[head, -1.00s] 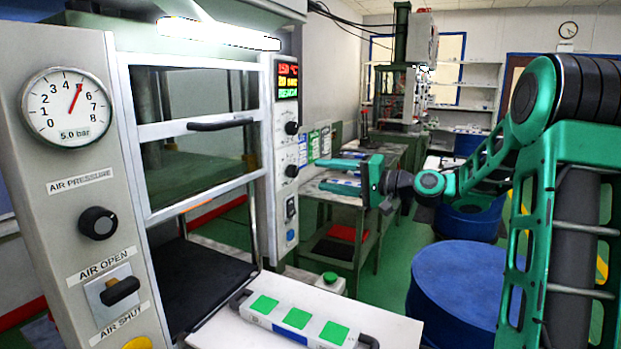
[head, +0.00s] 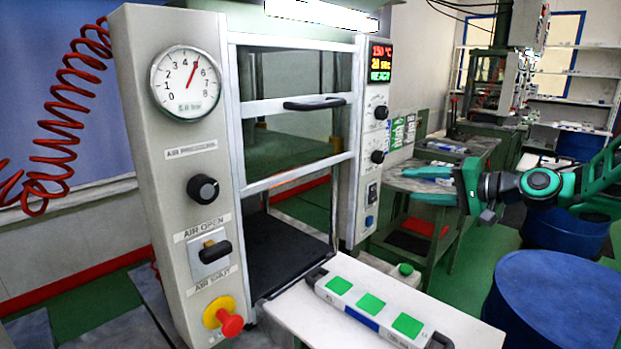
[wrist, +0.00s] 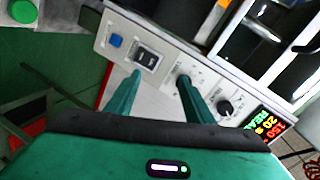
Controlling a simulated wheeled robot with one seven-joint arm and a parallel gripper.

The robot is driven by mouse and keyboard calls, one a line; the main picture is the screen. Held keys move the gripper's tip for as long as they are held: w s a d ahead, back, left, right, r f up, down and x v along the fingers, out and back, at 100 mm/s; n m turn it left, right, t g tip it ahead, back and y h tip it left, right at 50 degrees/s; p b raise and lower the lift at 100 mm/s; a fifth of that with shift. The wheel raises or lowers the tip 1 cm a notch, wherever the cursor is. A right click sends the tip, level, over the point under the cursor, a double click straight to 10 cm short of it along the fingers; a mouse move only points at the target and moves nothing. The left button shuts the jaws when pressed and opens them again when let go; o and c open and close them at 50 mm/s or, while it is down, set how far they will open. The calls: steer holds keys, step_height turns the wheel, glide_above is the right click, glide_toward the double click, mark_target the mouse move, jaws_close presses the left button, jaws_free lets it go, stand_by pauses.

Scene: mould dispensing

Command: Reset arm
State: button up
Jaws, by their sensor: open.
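My gripper (head: 432,186) is to the right of the press's control column, held out in the air with its fingers pointing left. In the wrist view my gripper (wrist: 158,98) has its two green fingers apart with nothing between them. Beyond the fingertips is the press's control panel (wrist: 180,62) with a black rocker switch, a blue button and knobs. The press (head: 190,130) has a pressure gauge and an AIR OPEN / AIR SHUT lever. The mould (head: 370,308), with three green squares on top, lies on the white shelf (head: 285,320), away from my gripper.
Blue drums (head: 550,300) stand at the right below my arm. A green workbench (head: 440,190) stands behind my gripper. A red emergency button (head: 230,322) sticks out of the press front. A red coiled hose (head: 75,110) hangs at the left. Green floor shows between the bench and drums.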

steer(key=s+d+f+g+h, duration=0.2)
steer(key=s+f+h, duration=0.1)
steer(key=s, duration=0.5)
steer(key=s+d+f+g+h, duration=0.3)
steer(key=s+f, duration=0.3)
steer(key=s, duration=0.3)
steer(key=s+d+f+g+h, duration=0.2)
steer(key=s+f+g+h, duration=0.1)
steer(key=s, duration=0.5)
steer(key=shift+s+d+f+n+h, duration=0.1)
steer(key=shift+s+f+n+h, duration=0.1)
steer(key=shift+f, duration=0.2)
steer(key=shift+s+d+f+n+h, duration=0.1)
steer(key=shift+s+f, duration=0.05)
steer(key=shift+f, duration=0.2)
steer(key=s+d+f+m+g, duration=0.1)
steer(key=s+d+g, duration=0.1)
steer(key=s, duration=1.3)
steer(key=shift+f+m+g+h, duration=0.2)
steer(key=shift+m+g+h, duration=0.1)
steer(key=shift+g, duration=0.3)
steer(key=shift+d, duration=0.1)
steer(key=shift+w+f, duration=0.25)
steer(key=shift+w, duration=0.3)
